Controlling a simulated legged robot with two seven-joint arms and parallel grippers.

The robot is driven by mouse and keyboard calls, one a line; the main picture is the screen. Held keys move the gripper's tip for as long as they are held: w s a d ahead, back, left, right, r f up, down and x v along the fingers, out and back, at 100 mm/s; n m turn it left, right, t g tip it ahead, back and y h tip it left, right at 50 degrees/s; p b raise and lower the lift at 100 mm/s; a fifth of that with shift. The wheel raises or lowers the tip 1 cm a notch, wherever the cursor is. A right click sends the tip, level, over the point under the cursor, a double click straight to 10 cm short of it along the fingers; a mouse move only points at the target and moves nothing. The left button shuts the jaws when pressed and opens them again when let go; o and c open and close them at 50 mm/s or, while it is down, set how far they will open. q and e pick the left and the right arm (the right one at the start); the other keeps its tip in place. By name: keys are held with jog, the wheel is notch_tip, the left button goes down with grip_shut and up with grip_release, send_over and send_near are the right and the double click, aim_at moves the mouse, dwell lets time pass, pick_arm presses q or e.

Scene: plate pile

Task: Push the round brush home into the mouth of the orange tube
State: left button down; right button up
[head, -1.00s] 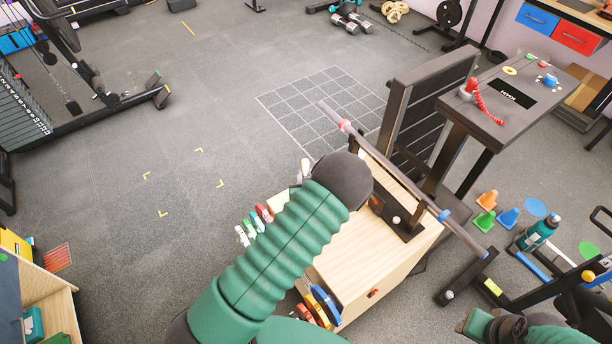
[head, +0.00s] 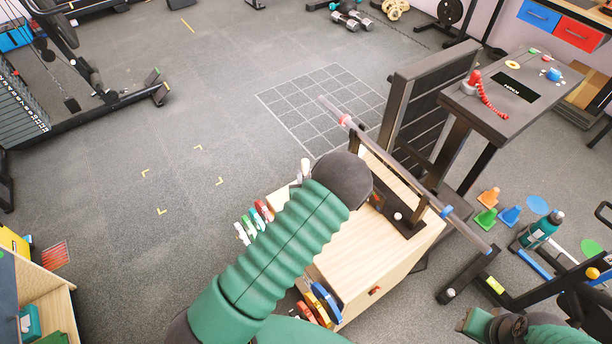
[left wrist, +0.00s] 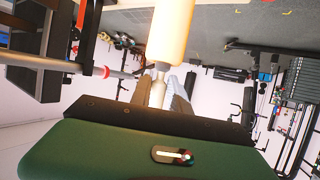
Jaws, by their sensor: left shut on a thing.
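My left gripper (left wrist: 166,90) is shut on a pale, slim shaft (left wrist: 157,95) in the left wrist view. A thick pale-orange cylinder (left wrist: 172,35) stands just past the fingertips, in line with the shaft, and runs out of the top edge. I cannot tell whether it is the orange tube or part of the brush; no bristles or tube mouth show. In the head view my green left arm hides the gripper. A small pale piece (head: 305,166) sticks out past its dark end. My right arm shows only at the bottom right corner; its gripper is out of view.
A wooden cabinet (head: 345,262) stands under my left arm, with a long bar (head: 392,172) across its far side. A dark table (head: 515,88) holds small items at upper right. Open floor is at left.

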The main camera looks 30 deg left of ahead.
pick_arm(q)
jog(key=shift+f+b, duration=0.5)
jog(key=shift+f, duration=0.25)
jog(key=c, duration=1.2)
grip_release()
jog(key=shift+s, duration=0.1)
jog(key=shift+o, duration=0.2)
jog(key=shift+d+r, duration=0.1)
jog(key=shift+r, duration=0.05)
